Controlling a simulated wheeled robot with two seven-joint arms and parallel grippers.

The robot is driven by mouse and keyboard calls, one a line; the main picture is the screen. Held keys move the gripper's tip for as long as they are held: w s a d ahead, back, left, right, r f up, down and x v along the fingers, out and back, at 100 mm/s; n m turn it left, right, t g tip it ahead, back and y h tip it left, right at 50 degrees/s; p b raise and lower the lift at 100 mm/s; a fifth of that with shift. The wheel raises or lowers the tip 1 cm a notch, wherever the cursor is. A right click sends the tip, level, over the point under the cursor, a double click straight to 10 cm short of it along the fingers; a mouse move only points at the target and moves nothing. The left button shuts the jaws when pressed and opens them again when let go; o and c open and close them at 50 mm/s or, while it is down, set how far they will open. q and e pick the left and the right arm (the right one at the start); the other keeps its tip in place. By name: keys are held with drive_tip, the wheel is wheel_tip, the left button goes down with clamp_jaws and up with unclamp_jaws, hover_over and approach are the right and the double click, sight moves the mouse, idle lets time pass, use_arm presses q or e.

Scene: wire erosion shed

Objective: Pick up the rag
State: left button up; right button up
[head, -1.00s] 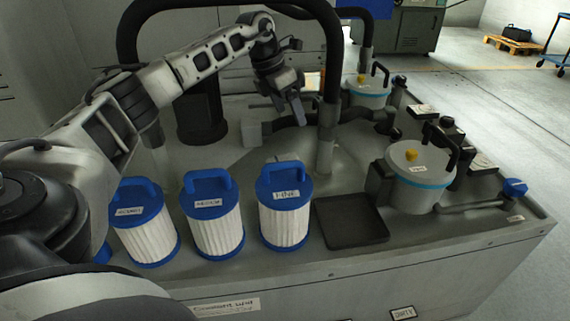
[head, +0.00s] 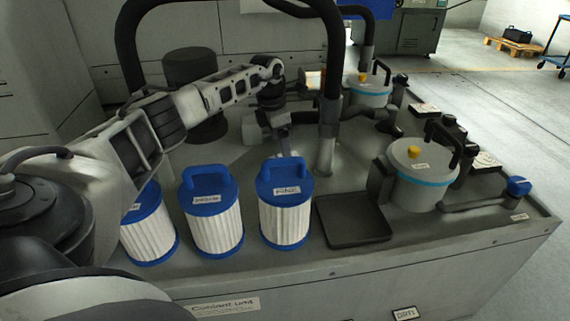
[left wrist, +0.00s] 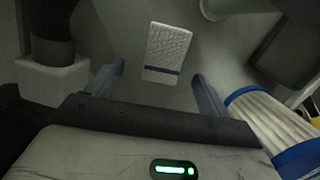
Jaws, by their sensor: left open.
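The rag (left wrist: 167,52) shows in the left wrist view as a small pale, quilted rectangle with a dark blue stripe near its close end. It lies flat on the grey top of the coolant unit. My left gripper (left wrist: 157,86) is open and empty, with the rag just ahead of the gap between its fingers. In the head view the left gripper (head: 284,143) points down behind the right-hand filter. I cannot make out the rag clearly in the head view, where the filter and gripper block that spot. My right gripper is not in view.
Several white pleated filters with blue caps, including the right-hand one (head: 285,222), stand along the front. A dark tray (head: 352,220) lies right of them. A lidded canister (head: 420,178) stands farther right. A black hose (head: 334,60) rises close to my left gripper.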

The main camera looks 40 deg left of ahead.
use_arm(q)
drive_tip(key=f, duration=0.3)
drive_tip(key=d+f+b, duration=0.1)
drive_tip(key=f, duration=0.1)
drive_tip(key=shift+w, duration=0.3)
drive_tip(key=shift+f, duration=0.1)
drive_tip(key=c, duration=1.1)
drive_tip(key=shift+o, duration=0.2)
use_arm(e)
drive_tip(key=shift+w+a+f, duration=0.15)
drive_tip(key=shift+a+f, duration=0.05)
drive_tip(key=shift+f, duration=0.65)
